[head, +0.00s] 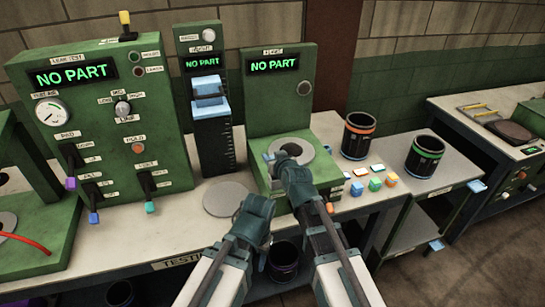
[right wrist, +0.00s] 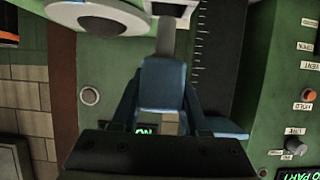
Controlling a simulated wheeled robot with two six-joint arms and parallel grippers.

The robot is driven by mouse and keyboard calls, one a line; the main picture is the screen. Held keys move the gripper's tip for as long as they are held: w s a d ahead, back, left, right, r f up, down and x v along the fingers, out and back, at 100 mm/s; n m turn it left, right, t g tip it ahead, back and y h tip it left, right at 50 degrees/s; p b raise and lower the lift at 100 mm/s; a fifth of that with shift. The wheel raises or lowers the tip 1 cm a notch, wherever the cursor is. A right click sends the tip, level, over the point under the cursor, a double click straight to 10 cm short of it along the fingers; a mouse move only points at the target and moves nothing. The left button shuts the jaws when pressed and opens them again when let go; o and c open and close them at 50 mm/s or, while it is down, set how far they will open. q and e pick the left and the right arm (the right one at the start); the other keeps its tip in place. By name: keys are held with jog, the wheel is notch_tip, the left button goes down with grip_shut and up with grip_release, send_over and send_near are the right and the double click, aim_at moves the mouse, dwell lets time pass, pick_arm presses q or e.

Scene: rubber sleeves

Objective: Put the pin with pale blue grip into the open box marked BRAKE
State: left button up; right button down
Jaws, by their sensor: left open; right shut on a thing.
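My right gripper (head: 270,158) is the upper one, over the round grey fixture (head: 306,150) on the green station marked NO PART. In the right wrist view its fingers (right wrist: 163,98) are shut on a blue grip (right wrist: 163,82), with a grey shaft (right wrist: 166,36) extending from it; this looks like the pin, its blue darkened by shade. Whether the shaft touches the fixture is unclear. My left gripper (head: 258,222) is open, lower, over the bench's front edge. I cannot make out a box marked BRAKE.
Black bins with an orange band (head: 359,136) and a green band (head: 424,157) stand at right. Several small coloured blocks (head: 375,184) lie before them. A grey disc (head: 226,199) lies on the bench (head: 340,208). A tall green panel (head: 105,110) with levers stands at left.

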aim_at(275, 181)
jog(key=shift+f+b, duration=1.65)
jog(key=shift+f, duration=0.15)
jog(key=shift+c, duration=1.7)
grip_release()
